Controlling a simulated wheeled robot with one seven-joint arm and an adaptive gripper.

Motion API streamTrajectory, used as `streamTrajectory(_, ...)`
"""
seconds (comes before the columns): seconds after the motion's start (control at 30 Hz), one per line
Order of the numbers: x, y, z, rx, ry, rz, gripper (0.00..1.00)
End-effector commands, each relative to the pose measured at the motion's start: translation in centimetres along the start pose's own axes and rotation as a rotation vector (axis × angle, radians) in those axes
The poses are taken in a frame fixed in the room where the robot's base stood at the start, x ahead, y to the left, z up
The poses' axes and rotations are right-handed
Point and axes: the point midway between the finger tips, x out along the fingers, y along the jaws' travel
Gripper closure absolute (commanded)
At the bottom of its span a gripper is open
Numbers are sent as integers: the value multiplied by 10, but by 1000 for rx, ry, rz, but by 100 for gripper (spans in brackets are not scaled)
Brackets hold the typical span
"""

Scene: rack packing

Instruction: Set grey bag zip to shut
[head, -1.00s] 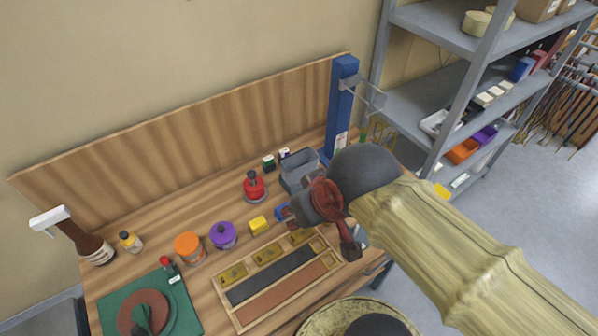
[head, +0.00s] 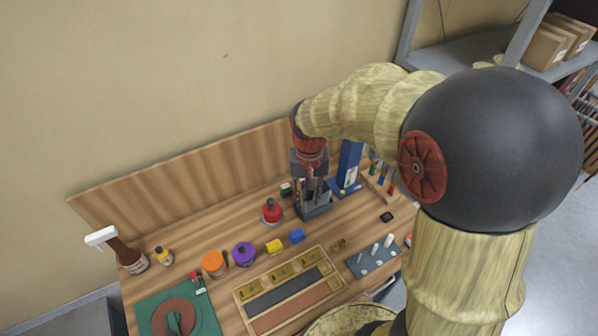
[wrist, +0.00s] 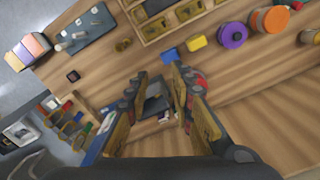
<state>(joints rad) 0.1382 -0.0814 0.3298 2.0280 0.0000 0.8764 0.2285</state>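A small grey box-like thing, which seems to be the grey bag (head: 316,209), stands on the wooden bench near the back, left of the blue post. My gripper (head: 313,187) points down over it in the head view and partly hides it. In the wrist view the grey bag (wrist: 153,106) shows between the fingers of my gripper (wrist: 157,78). The fingers are apart, with a visible gap, and I cannot see them closed on anything. The zip itself is too small to make out, so I cannot tell its state.
The blue post (head: 348,165) stands close on the right. A blue block (head: 297,235), yellow block (head: 274,246) and purple jar (head: 243,254) lie nearer the front. The wooden back panel (head: 180,185) rises behind.

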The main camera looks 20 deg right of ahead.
Motion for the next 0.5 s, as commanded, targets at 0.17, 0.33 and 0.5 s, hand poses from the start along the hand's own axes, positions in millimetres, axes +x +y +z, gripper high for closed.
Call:
streamTrajectory(0.17, 25, 1, -51, 223, -70, 22, 76)
streamTrajectory(0.33, 57, 1, -92, 449, -91, 39, 76)
streamTrajectory(0.5, 81, -4, -133, 695, -66, 38, 76)
